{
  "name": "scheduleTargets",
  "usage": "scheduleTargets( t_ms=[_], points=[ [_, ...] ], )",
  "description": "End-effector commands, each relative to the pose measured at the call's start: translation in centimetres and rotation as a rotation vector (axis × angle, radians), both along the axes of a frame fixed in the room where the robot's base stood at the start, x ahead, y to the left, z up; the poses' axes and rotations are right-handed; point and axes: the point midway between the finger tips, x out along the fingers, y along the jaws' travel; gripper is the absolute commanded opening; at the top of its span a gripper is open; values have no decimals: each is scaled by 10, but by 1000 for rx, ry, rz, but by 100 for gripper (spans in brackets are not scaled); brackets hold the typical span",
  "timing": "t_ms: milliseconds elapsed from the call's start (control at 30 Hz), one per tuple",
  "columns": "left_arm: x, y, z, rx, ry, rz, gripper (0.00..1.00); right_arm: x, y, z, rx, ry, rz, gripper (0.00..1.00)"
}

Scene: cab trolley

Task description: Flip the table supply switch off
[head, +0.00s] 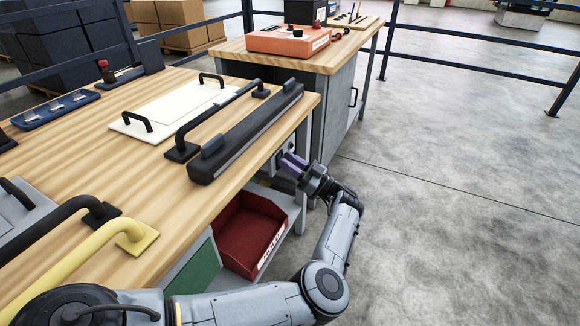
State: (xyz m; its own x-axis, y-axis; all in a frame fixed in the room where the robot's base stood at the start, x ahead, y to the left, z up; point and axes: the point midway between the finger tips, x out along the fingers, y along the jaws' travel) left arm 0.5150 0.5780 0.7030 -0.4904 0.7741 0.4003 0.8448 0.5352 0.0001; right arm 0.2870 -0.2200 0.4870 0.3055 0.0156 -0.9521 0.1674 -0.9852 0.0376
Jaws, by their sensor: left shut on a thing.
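The table supply switch panel (292,147) is a small grey plate with dark round parts, set under the front edge of the wooden table at its right end. My left gripper (287,160) has purple fingers and is at this panel, pointing left towards it. It is shut on the switch, which the fingers mostly hide. I cannot tell the switch's position. My right gripper is not in view.
A red bin (252,232) sits on the shelf below the table. A black bar unit (246,132), a white panel with handles (170,108) and a yellow handle (75,255) are on the tabletop. An orange box (288,40) stands on the farther bench. The floor at right is clear.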

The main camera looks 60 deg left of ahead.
Motion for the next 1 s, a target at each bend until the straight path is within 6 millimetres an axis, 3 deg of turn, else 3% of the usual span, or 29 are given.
scheduleTargets(
  t_ms=[333,367,533,1000],
  points=[
    [0,0,0,20,13,1,0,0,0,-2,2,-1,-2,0],
    [0,0,0,20,13,1,30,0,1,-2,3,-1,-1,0],
    [0,0,0,20,12,1,54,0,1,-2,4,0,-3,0],
    [7,-9,-5,16,12,-1,54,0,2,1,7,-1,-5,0]
  ],
)
